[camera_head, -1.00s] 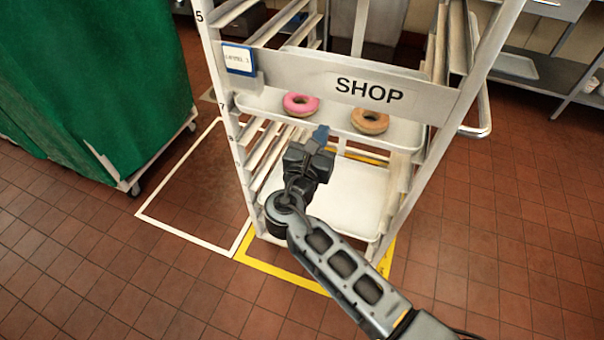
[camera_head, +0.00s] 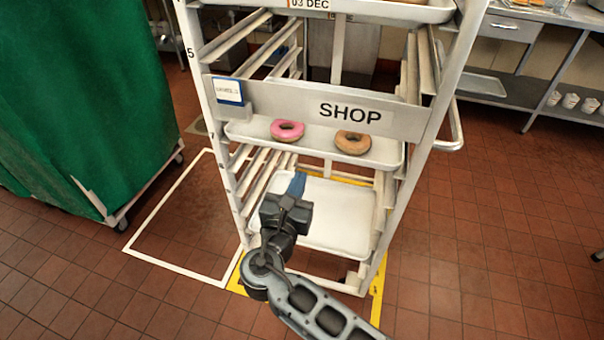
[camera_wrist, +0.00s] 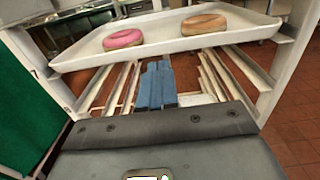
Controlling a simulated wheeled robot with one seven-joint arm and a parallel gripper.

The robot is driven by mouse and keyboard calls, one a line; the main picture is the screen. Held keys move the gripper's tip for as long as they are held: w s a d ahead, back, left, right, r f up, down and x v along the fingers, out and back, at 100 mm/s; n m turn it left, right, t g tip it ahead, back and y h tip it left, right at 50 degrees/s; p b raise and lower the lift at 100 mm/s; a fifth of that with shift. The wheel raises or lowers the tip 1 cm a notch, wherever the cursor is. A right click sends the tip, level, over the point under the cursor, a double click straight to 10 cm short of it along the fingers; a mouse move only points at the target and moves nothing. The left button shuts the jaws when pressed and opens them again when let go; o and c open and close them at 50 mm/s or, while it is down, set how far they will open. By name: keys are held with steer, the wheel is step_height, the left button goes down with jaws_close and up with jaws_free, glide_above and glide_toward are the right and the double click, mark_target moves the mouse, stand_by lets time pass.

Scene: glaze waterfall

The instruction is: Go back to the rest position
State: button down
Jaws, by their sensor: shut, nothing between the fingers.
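My gripper (camera_head: 297,184) is shut and empty, its blue fingers pressed together and pointing at the rack. In the head view it shows in front of the lower tray (camera_head: 335,215), below the tray with the donuts. In the wrist view the blue fingers (camera_wrist: 156,86) are side by side, under the donut tray (camera_wrist: 180,45). A pink donut (camera_head: 287,130) and a tan donut (camera_head: 353,142) lie apart on that tray. They also show in the wrist view, the pink donut (camera_wrist: 124,38) at left and the tan donut (camera_wrist: 204,25) at right.
The white rack (camera_head: 205,95) with a SHOP sign (camera_head: 351,113) stands ahead. A green covered cart (camera_head: 85,110) is at left. A steel counter (camera_head: 510,28) is at the back right. Tiled floor is clear at right and inside the white floor outline (camera_head: 165,262).

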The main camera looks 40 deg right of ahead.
steer(key=v, duration=0.6)
steer(key=s+f+m+y, duration=0.4)
steer(key=s+f+y, duration=0.15)
steer(key=s, duration=0.35)
steer(key=s+f+m+y, duration=0.3)
steer(key=s+f+y, duration=0.2)
steer(key=s+f, duration=0.3)
steer(key=s+a+r+m+t+y, duration=0.15)
steer(key=s+r+m+y, duration=0.25)
steer(key=s+r+m, duration=0.65)
steer(key=s+r+m+t, duration=0.2)
steer(key=s+r+m, duration=0.4)
steer(key=r, duration=0.5)
steer(key=shift+s+m, duration=0.3)
steer(key=shift+m, duration=0.65)
steer(key=shift+a+t, duration=0.1)
steer(key=shift+t, duration=0.15)
